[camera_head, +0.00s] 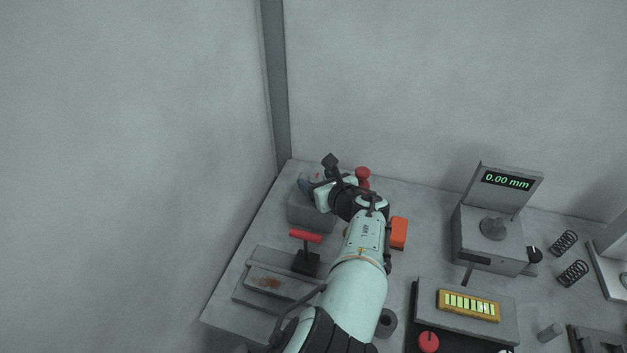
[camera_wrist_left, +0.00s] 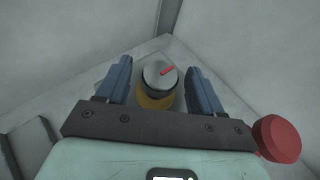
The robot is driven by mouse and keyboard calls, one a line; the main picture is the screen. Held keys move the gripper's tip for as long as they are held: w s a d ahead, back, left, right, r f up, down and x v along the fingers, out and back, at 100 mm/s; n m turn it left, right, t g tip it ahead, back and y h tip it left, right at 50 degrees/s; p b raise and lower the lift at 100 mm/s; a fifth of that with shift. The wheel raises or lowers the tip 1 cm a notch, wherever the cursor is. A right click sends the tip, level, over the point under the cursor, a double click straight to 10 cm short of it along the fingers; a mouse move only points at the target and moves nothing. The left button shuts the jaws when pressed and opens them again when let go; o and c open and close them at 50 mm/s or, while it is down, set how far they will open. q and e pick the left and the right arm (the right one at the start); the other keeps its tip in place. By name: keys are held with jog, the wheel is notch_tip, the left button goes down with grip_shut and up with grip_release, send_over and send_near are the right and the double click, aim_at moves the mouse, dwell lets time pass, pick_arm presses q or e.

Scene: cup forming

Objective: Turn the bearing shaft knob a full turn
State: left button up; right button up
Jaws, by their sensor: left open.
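The knob (camera_wrist_left: 160,76) shows in the left wrist view as a round grey cap with a red mark pointing to the upper right. It sits on a yellow-brown base (camera_wrist_left: 155,101). My left gripper (camera_wrist_left: 163,70) is open, with one blue finger on each side of the knob and a gap on both sides. In the head view my left gripper (camera_head: 308,182) is at the far left corner of the table, over a grey block (camera_head: 308,212). The knob is hidden there by the gripper and arm. My right gripper is in neither view.
A red-handled lever (camera_head: 305,236) stands in front of the block. An orange box (camera_head: 398,233) is right of my arm. A gauge reading 0.00 mm (camera_head: 508,181), springs (camera_head: 573,273) and a yellow-framed panel (camera_head: 468,305) are farther right. Walls rise close behind the corner.

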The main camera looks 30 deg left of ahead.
aim_at(313, 177)
pick_arm(q)
jog(key=shift+x, duration=1.5)
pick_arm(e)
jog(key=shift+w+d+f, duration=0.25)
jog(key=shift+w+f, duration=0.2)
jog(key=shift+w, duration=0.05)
pick_arm(q)
jog(key=shift+c, duration=0.4)
jog(key=c, duration=0.9)
jog(key=shift+r+n+g+p, duration=0.2)
jog(key=shift+n+g+p, duration=0.25)
jog(key=shift+p, duration=0.7)
jog(key=shift+f, duration=0.25)
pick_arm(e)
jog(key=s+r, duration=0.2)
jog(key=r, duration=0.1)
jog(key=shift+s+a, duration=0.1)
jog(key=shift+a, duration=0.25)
